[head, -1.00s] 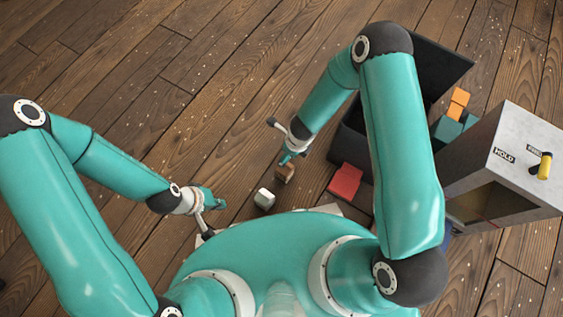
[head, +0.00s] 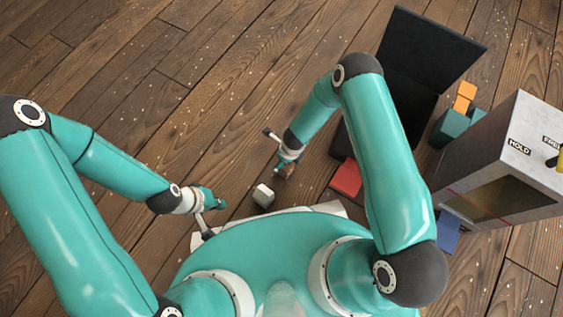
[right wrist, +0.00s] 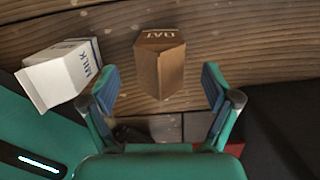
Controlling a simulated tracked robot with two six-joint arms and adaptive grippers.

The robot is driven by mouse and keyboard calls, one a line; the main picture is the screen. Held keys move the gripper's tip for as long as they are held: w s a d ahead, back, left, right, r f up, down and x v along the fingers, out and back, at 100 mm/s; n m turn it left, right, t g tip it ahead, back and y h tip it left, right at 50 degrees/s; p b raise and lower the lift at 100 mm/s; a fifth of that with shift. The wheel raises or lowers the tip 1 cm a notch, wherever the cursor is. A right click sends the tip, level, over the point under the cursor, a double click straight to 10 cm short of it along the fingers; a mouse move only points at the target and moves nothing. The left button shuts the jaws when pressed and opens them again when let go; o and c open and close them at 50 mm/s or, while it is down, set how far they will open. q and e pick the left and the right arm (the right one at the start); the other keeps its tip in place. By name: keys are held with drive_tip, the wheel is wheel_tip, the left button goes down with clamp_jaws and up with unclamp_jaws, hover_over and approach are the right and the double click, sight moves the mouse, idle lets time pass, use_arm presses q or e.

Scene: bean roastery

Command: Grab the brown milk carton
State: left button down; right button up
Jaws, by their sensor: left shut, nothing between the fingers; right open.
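The brown carton (right wrist: 160,66), lettered OAT, shows in the right wrist view between the spread fingers of my right gripper (right wrist: 158,88), with a gap on each side. In the head view my right gripper (head: 283,168) is at the brown carton (head: 289,173) and partly covers it. A white carton (right wrist: 62,75), lettered MILK, is left of it in the wrist view; it also shows in the head view (head: 263,195). My left gripper (head: 217,201) is shut and empty, left of the white carton.
A black box (head: 415,110) with a raised lid and a red block (head: 346,178) are right of the right gripper. Teal blocks (head: 450,127), an orange block (head: 464,97) and a grey cabinet (head: 505,150) marked HOLD stand further right. Wooden floor at left is clear.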

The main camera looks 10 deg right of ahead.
wheel_tip(320, 180, down, 3)
drive_tip(key=shift+w+a+r+b, duration=0.1)
drive_tip(key=shift+w+a+b, duration=0.05)
drive_tip(key=shift+b, duration=0.15)
drive_tip(key=shift+r, duration=0.1)
drive_tip(key=c, duration=1.1)
drive_tip(key=shift+r, duration=0.1)
